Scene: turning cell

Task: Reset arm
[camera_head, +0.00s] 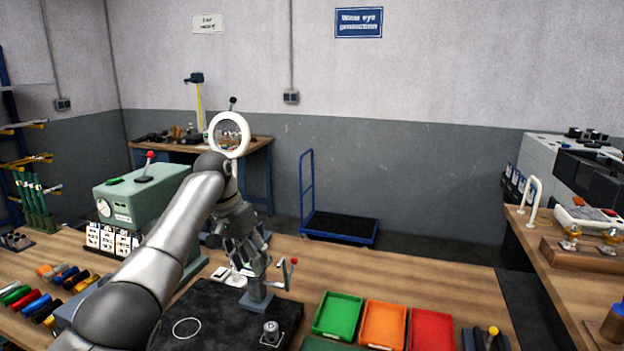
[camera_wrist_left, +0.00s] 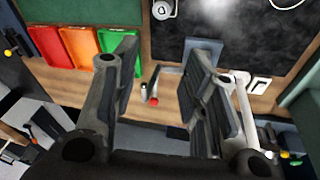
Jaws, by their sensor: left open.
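My left arm comes in from the left in the head view and reaches over the wooden bench. My left gripper (camera_head: 250,262) points down above the back edge of a black mat (camera_head: 215,315), close to a small grey stand with a red-knobbed crank (camera_head: 257,297). In the left wrist view the fingers of the gripper (camera_wrist_left: 160,75) are apart with nothing held between them. The red knob (camera_wrist_left: 155,102) shows in the gap below them, and the right finger partly covers the stand (camera_wrist_left: 203,46). I cannot tell whether the finger touches the stand. My right gripper is not in view.
Green (camera_head: 338,316), orange (camera_head: 383,324) and red (camera_head: 432,330) trays stand right of the mat. A green machine (camera_head: 140,200) stands behind my arm. Coloured rolls (camera_head: 32,303) lie at left. A metal cylinder (camera_head: 271,332) stands on the mat. A blue trolley (camera_head: 340,226) is behind the bench.

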